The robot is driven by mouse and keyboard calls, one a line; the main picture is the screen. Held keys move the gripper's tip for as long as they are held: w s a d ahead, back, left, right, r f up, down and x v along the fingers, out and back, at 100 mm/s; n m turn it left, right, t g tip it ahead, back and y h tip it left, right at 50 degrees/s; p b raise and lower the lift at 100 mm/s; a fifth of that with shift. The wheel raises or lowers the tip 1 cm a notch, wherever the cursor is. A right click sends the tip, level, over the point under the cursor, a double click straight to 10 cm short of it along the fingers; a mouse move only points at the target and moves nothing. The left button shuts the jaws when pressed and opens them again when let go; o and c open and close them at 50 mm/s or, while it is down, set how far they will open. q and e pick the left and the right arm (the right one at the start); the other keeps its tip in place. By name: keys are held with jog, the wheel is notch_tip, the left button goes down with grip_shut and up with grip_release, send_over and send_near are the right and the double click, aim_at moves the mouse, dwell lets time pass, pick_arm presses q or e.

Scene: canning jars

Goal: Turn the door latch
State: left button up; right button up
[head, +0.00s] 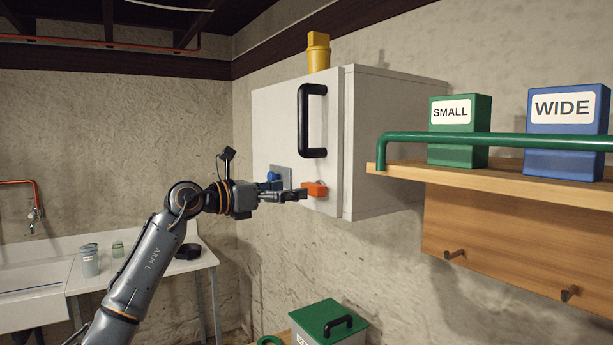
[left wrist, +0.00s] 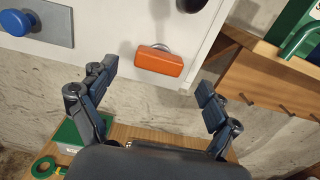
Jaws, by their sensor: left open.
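The door latch is an orange block (head: 315,189) low on the front of the white wall cabinet's door (head: 275,120). It lies nearly level and also shows in the left wrist view (left wrist: 160,62), with a round metal mount behind its upper edge. My left gripper (head: 292,195) is at the latch, overlapping its left side in the head view. In the left wrist view its two fingers (left wrist: 155,82) are spread wide and empty, with the latch ahead between them. I cannot tell whether a finger touches it. The door looks shut. My right gripper is not in view.
A black handle (head: 303,120) stands out above the latch. A blue knob (left wrist: 15,22) on a grey plate (left wrist: 58,25) sits left of it. A wooden shelf (head: 500,180) with a green rail (head: 490,140) is to the right. A green-lidded box (head: 325,318) stands below.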

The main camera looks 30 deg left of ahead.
aim_at(308, 187)
pick_arm(q)
jog(key=p+x, duration=0.1)
jog(key=x, duration=0.3)
jog(key=shift+w+r+p, duration=0.1)
jog(key=shift+r+p, duration=0.05)
jog(key=shift+p, duration=0.2)
jog(key=shift+w+d, duration=0.25)
jog(key=shift+w, duration=0.15)
jog(key=c, duration=1.2)
